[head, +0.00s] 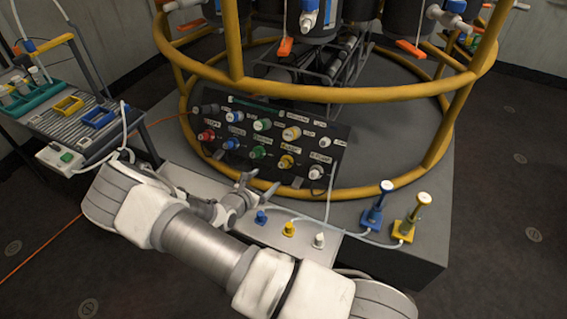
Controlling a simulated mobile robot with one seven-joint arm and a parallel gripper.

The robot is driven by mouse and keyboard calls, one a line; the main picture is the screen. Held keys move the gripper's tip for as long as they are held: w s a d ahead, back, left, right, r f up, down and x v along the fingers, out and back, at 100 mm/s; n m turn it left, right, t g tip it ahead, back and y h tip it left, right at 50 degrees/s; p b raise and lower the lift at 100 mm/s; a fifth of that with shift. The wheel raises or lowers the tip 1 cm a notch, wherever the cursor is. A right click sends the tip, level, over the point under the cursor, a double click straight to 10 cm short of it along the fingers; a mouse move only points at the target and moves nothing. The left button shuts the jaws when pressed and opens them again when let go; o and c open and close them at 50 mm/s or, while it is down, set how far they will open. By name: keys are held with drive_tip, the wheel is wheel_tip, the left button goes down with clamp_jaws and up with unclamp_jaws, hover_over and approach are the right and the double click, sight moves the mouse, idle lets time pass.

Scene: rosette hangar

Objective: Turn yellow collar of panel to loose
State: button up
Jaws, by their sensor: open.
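The dark sloped panel (334,139) stands inside the yellow tube frame and bears several coloured collars with white labels. A yellow collar (286,161) sits in its lower row, right of a green one (258,152). Another collar, white with orange-yellow (291,133), is in the upper row. My gripper (257,184) is open and empty, low in front of the panel, to the lower left of the yellow collar and apart from it. The collar's turn position is too small to tell.
The yellow tube frame (330,94) rings the panel, its lower hoop crossing near my gripper. A pale box (262,236) with blue, yellow and white plugs lies in front. Blue and yellow plungers (376,204) stand right. A rack bench (75,122) is at left.

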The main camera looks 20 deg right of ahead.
sight(285, 162)
drive_tip(key=b+x, duration=0.5)
drive_tip(key=x, duration=1)
drive_tip(key=shift+f, duration=0.2)
drive_tip(key=shift+w+d+f+b, duration=0.1)
drive_tip(key=shift+w+d+b, duration=0.3)
drive_tip(key=shift+d, duration=0.1)
drive_tip(key=c, duration=1.4)
drive_tip(key=shift+o, duration=0.2)
